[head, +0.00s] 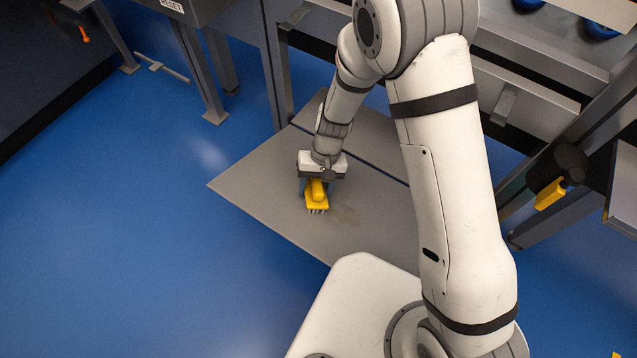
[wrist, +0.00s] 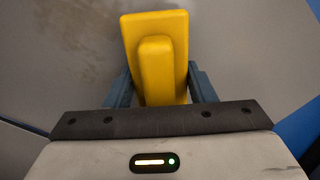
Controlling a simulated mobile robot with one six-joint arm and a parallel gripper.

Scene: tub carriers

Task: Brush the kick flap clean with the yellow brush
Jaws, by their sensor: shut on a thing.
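The yellow brush (head: 316,200) is in my gripper (head: 316,186), which is shut on its raised handle. In the head view its pale bristles point down at the grey kick flap (head: 260,190), at or just above the surface; I cannot tell if they touch. The flap is a flat grey plate low over the blue floor. A faint brown dirt patch (head: 346,215) lies on it just right of the brush. In the wrist view the brush (wrist: 158,55) sits between the two fingers of my gripper (wrist: 160,88), and the dirt patch (wrist: 92,50) shows to its left.
Metal frame legs (head: 275,70) and a steel structure (head: 525,90) stand behind the flap. A yellow-handled item (head: 550,193) is at the right by a dark round part. A box marked RESET (head: 172,5) is at top left. Open blue floor (head: 110,230) lies to the left.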

